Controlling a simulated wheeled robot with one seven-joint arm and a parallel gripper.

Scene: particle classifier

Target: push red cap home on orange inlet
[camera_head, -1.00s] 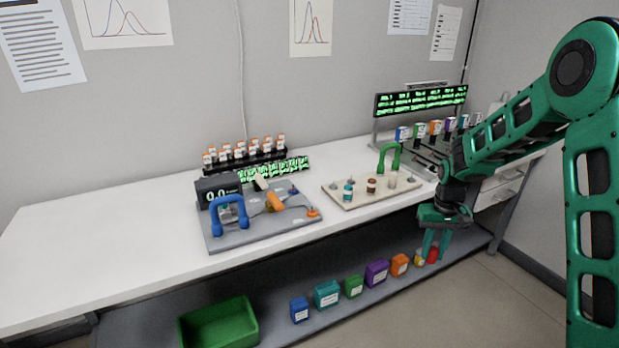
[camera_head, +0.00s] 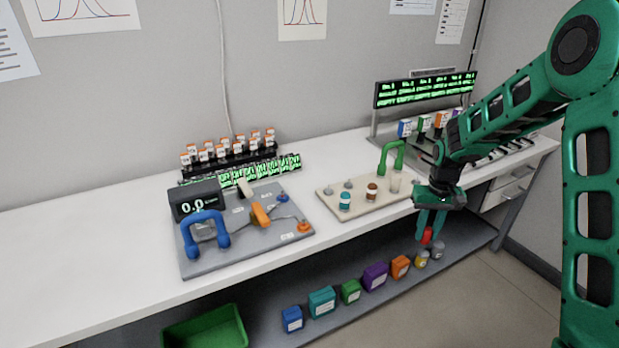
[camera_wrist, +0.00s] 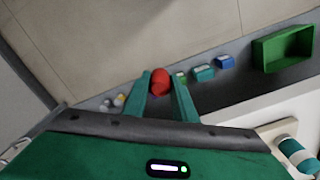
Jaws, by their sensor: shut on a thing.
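My gripper (camera_head: 428,232) is shut on a red cap (camera_head: 427,236), in front of the bench edge at the right and above the lower shelf. In the wrist view the red cap (camera_wrist: 160,82) shows between the fingertips of my gripper (camera_wrist: 162,78). A small orange round fitting, which looks like the orange inlet (camera_head: 304,227), sits at the front right corner of the grey apparatus board (camera_head: 205,264). My gripper is well to the right of it and lower. The inlet does not show in the wrist view.
The board also carries a blue handle (camera_head: 204,228), an orange lever (camera_head: 260,214) and a display (camera_head: 195,203). A beige tray (camera_head: 350,212) with small jars and a green handle (camera_head: 391,155) stands between gripper and board. Coloured boxes and a green bin (camera_head: 207,330) occupy the lower shelf.

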